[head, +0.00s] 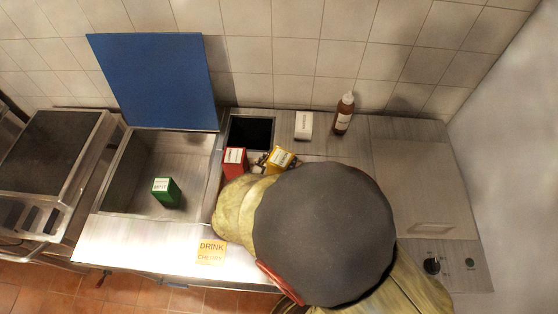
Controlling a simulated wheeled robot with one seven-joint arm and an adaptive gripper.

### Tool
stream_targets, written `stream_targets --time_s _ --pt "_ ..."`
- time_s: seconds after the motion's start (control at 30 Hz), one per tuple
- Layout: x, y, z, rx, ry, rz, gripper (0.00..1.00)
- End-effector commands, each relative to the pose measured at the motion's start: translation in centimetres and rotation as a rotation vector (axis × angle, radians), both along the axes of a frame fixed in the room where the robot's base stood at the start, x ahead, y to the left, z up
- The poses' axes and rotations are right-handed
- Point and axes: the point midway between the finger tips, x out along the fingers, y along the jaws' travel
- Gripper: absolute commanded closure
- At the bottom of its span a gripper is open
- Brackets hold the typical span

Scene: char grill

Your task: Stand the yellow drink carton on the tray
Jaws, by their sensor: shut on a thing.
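The yellow drink carton (280,160), with a white label on top, is just beyond my arm, right of the red carton. My gripper (264,160) is mostly hidden behind my arm; a dark finger part shows at the yellow carton's left side, and the gripper is shut on this carton. The carton's lower part is hidden, so I cannot tell whether it touches the counter. A wide, shallow steel basin (122,182), the most tray-like thing in view, is at the left. A green carton (166,192) stands in it.
The red carton (235,162) stands close by at the left. A dark square well (251,133), a white box (303,125) and a brown bottle (343,114) are behind. A blue board (155,80) rises behind the basin. A yellow drink sign (210,251) is at the front.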

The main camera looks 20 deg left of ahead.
Motion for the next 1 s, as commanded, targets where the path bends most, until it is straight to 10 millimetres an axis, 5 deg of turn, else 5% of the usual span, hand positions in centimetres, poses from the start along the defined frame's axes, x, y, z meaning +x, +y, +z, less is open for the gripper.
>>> stream_targets --time_s 0.13,0.17,0.47,1.0 --pt "0.00 0.05 -0.41 0.000 -0.001 0.001 1.00" --pt "-0.02 0.03 -0.37 -0.001 0.000 0.000 0.49" --pt "-0.02 0.02 -0.33 -0.001 0.000 0.000 0.32" --pt "-0.03 0.14 0.54 0.000 0.000 -0.003 0.32"
